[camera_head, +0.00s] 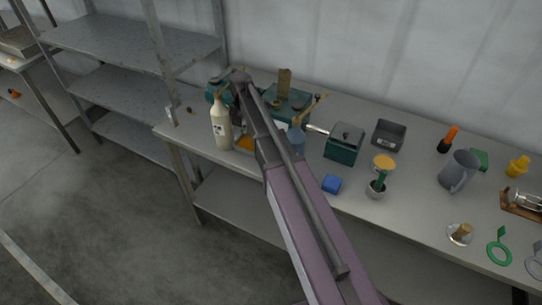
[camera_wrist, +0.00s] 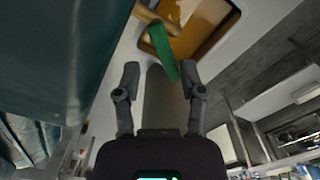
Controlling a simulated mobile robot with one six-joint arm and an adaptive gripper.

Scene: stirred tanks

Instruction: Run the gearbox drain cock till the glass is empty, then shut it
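The teal gearbox (camera_head: 294,101) stands at the left end of the bench, partly hidden behind my arm. In the wrist view its teal side (camera_wrist: 50,55) fills the left. A brass drain cock (camera_wrist: 147,14) with a green lever (camera_wrist: 163,52) sticks out at the top, over a tray of amber liquid (camera_wrist: 200,22). The tray (camera_head: 244,143) also shows in the head view. My gripper (camera_wrist: 161,76) is open and empty, with the lever's end just ahead of its fingertips, nearer the right finger. I cannot make out the glass or its level.
A cream bottle (camera_head: 221,124) stands left of the tray. A dark green box (camera_head: 344,146), a blue block (camera_head: 332,184), a grey bin (camera_head: 388,135) and a grey jug (camera_head: 459,170) stand to the right. Metal shelves (camera_head: 130,45) stand left, beyond open floor.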

